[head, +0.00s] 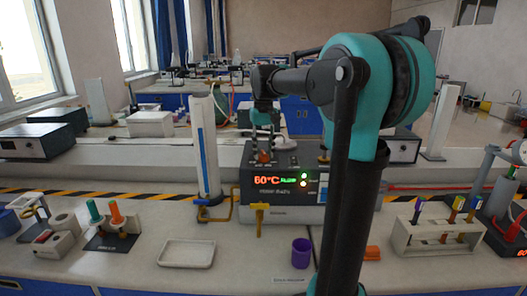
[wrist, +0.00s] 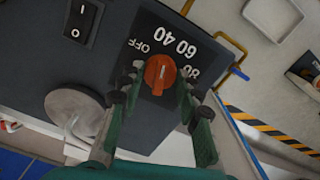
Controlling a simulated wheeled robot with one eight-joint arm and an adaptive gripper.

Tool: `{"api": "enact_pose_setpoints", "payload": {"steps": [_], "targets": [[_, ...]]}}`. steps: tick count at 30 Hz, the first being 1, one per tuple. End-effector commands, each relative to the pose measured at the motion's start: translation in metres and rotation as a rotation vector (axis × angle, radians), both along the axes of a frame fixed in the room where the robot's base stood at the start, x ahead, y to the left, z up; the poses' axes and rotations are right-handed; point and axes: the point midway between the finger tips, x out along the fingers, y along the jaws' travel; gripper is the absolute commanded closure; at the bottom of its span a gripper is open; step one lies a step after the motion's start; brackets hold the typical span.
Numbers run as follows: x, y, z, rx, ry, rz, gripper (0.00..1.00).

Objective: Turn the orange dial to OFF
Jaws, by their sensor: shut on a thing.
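The orange dial (wrist: 158,80) is on the dark top of the heater box (head: 268,212), with OFF, 40, 60 and 80 printed around it. A pale line on the dial points up in the wrist view, roughly toward the 60 and 40 marks; its exact setting is hard to tell. The box's front display (head: 267,181) reads 60°C in red, with a green light beside it. My gripper (wrist: 158,77) is shut on the dial, one finger on each side. The dial also shows small below my gripper in the head view (head: 264,156).
A black rocker switch (wrist: 82,22) and a round metal plate (wrist: 75,108) are on the same panel. A tall white column (head: 205,145) and yellow pipe stand left of the box. A purple cup (head: 301,252) and white tray (head: 187,253) are in front.

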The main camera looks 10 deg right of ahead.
Motion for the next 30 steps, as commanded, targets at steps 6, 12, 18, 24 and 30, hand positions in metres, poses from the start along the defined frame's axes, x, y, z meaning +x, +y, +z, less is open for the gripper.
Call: {"api": "enact_pose_setpoints", "payload": {"steps": [6, 12, 18, 24, 30], "targets": [[0.0003, 0.0000, 0.0002, 0.000, -0.001, 0.204, 0.95], [0.0003, 0.0001, 0.0003, 0.000, -0.001, 0.393, 0.95], [0.0003, 0.0001, 0.0003, 0.000, -0.001, 0.575, 0.95], [0.0003, 0.0002, 0.0003, 0.000, -0.001, 0.726, 0.95], [0.0003, 0.0002, 0.0003, -0.001, -0.001, 0.832, 0.95]]}}
